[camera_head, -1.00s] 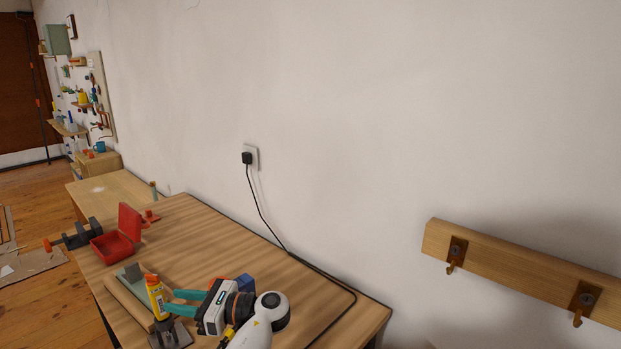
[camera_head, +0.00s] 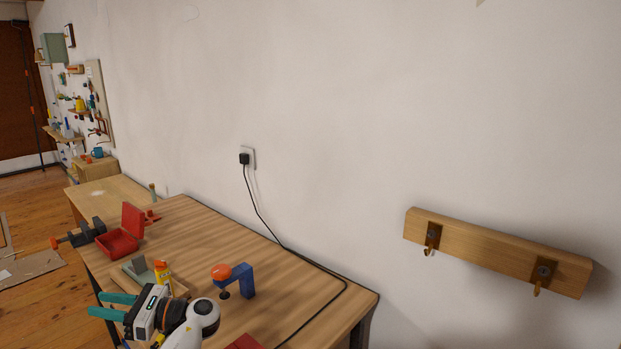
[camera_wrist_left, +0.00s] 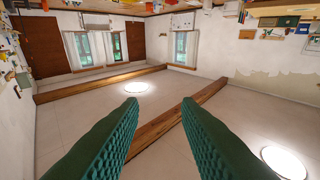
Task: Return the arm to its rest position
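My left gripper (camera_head: 98,306) is at the lower left of the head view, over the near side of the workbench, with its teal fingers pointing left. The fingers are apart with nothing between them. In the left wrist view the two green ridged fingers (camera_wrist_left: 160,104) also stand apart and empty, against a plain surface with beams and round lights. A yellow bottle with an orange cap (camera_head: 162,270) stands just behind my gripper, apart from the fingers, its lower part hidden. My right gripper is not in view.
The workbench (camera_head: 210,235) holds an open red box (camera_head: 118,242), a dark vise (camera_head: 84,234), a blue clamp with an orange knob (camera_head: 240,280), and a black cable (camera_head: 318,270) along its wall side. A hook rail (camera_head: 490,248) is on the wall at right.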

